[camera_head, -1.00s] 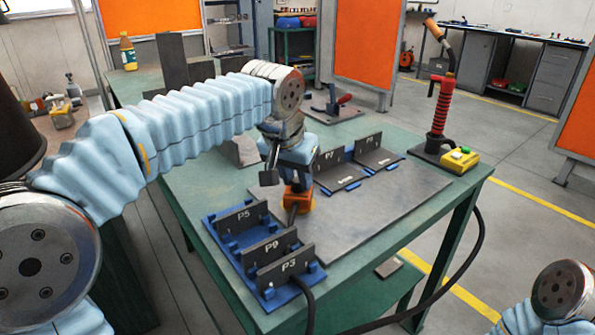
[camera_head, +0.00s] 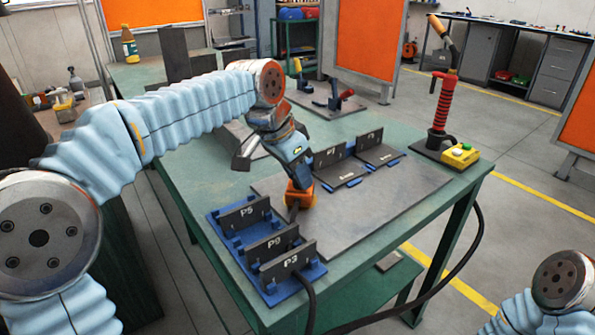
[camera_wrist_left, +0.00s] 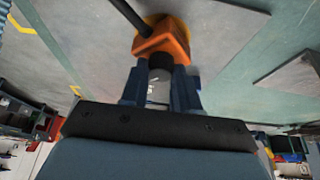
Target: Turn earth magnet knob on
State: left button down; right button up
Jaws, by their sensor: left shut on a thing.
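The orange earth magnet (camera_head: 300,196) stands on the grey plate (camera_head: 375,210) on the green table. My left gripper (camera_head: 297,178) comes down on it from above and is shut on its top part. The knob's marking is too small to read. A dark cable (camera_wrist_left: 128,15) runs from the magnet. My right gripper is not in view; only part of my right arm shows at the lower right.
A blue rack (camera_head: 222,222) with plates P5, P9 and P3 stands near the front left of the table. Two angled plates on blue fixtures (camera_head: 375,150) stand behind the magnet. A torch stand (camera_head: 440,130) with a yellow button box (camera_head: 460,156) is at the right corner.

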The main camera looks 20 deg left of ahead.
pick_arm(q)
jog(key=c, duration=0.9)
grip_release()
jog(key=shift+o, duration=0.2)
jog(key=v, duration=1.3)
jog(key=shift+r, duration=0.35)
jog(key=shift+a, duration=0.1)
